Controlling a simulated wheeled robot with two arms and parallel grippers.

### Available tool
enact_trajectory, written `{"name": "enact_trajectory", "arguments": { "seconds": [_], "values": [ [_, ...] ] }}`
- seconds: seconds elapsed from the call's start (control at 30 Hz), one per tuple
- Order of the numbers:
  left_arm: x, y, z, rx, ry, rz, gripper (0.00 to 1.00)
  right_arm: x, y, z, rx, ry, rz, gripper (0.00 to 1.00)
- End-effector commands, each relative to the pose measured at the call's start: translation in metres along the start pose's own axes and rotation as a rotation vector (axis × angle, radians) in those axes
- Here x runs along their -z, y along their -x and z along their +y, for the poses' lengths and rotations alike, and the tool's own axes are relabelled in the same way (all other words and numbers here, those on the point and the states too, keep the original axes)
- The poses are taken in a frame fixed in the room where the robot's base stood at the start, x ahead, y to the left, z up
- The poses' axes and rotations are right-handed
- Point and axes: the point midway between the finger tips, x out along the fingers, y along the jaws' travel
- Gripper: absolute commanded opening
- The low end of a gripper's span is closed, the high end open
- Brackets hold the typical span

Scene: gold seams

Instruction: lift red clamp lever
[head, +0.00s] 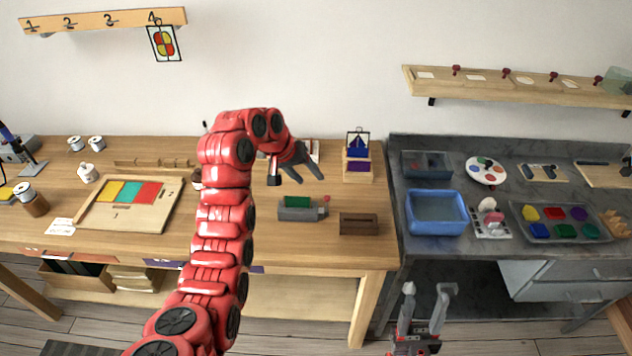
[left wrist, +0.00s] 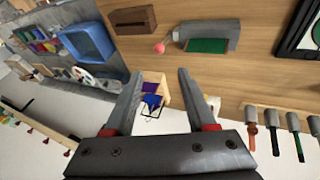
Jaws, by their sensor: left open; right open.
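The red clamp lever (head: 326,198) shows as a small red knob at the right end of a grey clamp block (head: 300,214) with a green top, on the wooden bench. In the left wrist view the red lever (left wrist: 158,48) and the grey clamp block (left wrist: 228,34) are upside down near the top, beyond the fingertips. My left gripper (head: 308,178) is open and empty, above the bench and behind the clamp in the head view. It also shows open in the left wrist view (left wrist: 160,72). My right gripper (head: 428,288) is open and empty, low in front of the grey counter.
A brown slotted block (head: 359,224) stands just right of the clamp. A small wooden stand (head: 357,172) with a blue and purple picture is behind it. A blue bin (head: 437,212) sits on the grey counter. A tray with coloured panels (head: 130,204) lies left of my arm.

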Motion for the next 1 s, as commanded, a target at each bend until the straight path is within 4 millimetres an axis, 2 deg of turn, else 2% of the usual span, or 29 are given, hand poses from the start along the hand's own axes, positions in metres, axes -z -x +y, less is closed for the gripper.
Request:
{"name": "enact_trajectory", "arguments": {
  "seconds": [0.03,0.3,0.4,0.6,1.0],
  "values": [
    [0.003,0.018,0.004,-0.001,0.001,-0.003,0.56,0.004,-0.021,0.001,0.0,0.0,0.0,0.5],
    [0.004,0.048,0.005,0.0,0.001,0.0,0.56,0.012,-0.072,0.004,0.0,0.0,-0.001,0.5],
    [0.003,0.055,0.003,0.0,0.001,-0.002,0.56,0.014,-0.085,0.004,0.0,0.0,-0.001,0.5],
    [0.001,0.063,0.002,0.0,0.0,-0.001,0.56,0.016,-0.098,0.005,0.0,0.0,-0.001,0.5],
    [0.001,0.062,0.001,0.0,-0.001,0.0,0.56,0.016,-0.098,0.005,0.0,0.0,-0.001,0.5]
  ]
}}
